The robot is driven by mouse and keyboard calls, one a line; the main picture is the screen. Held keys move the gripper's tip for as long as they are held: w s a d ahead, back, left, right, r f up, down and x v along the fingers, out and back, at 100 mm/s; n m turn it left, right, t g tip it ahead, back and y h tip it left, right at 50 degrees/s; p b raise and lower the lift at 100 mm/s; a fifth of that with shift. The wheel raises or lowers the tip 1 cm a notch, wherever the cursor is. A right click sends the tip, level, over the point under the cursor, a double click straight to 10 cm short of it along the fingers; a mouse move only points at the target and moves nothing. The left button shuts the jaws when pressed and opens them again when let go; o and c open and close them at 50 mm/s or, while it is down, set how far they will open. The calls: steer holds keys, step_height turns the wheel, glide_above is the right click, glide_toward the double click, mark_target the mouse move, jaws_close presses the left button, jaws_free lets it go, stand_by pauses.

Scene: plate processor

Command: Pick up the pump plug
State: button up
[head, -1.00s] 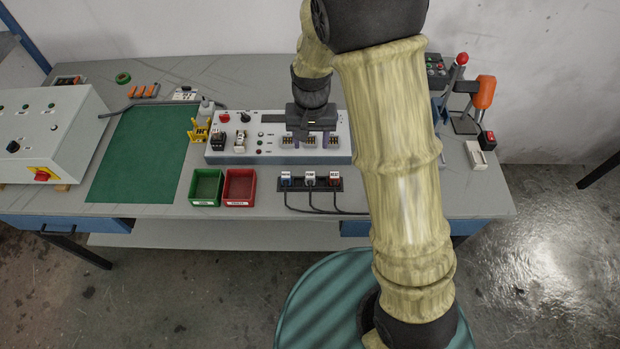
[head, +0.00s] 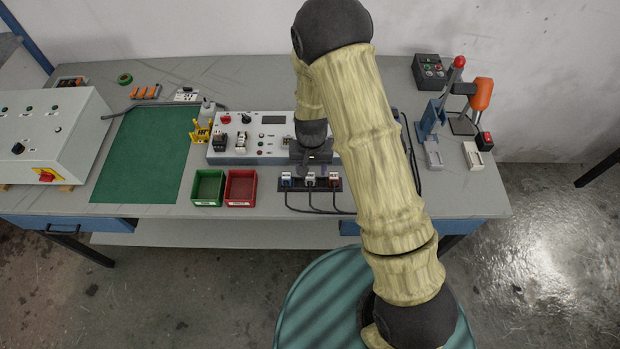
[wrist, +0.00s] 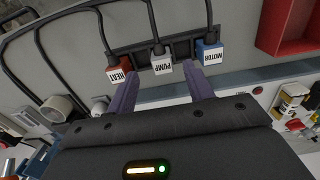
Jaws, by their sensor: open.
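The pump plug (head: 310,180) is the white middle plug of three in a dark holder at the table's front. In the wrist view the pump plug (wrist: 162,66) reads "PUMP" upside down, with its cable leading away at the top. My gripper (wrist: 159,70) is open and empty. Its two purple fingers point toward the plug row, one to each side of the pump plug in the picture. I cannot tell the height gap. In the head view my gripper (head: 312,166) is just behind and above the row.
The blue motor plug (wrist: 209,52) and the red heat plug (wrist: 119,69) flank the pump plug closely in the holder (wrist: 180,45). A red bin (head: 240,188) and a green bin (head: 208,188) stand left of it. The control panel (head: 262,135) is behind.

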mark_target(310, 177)
steer(key=shift+f, duration=0.1)
steer(key=shift+a+f+p, duration=0.15)
steer(key=shift+f+p, duration=0.95)
steer(key=shift+f, duration=1.4)
steer(key=c, duration=1.1)
steer(key=shift+r, duration=0.1)
step_height(310, 177, up, 10)
steer(key=shift+f+b, duration=0.1)
steer(key=shift+b, duration=1.1)
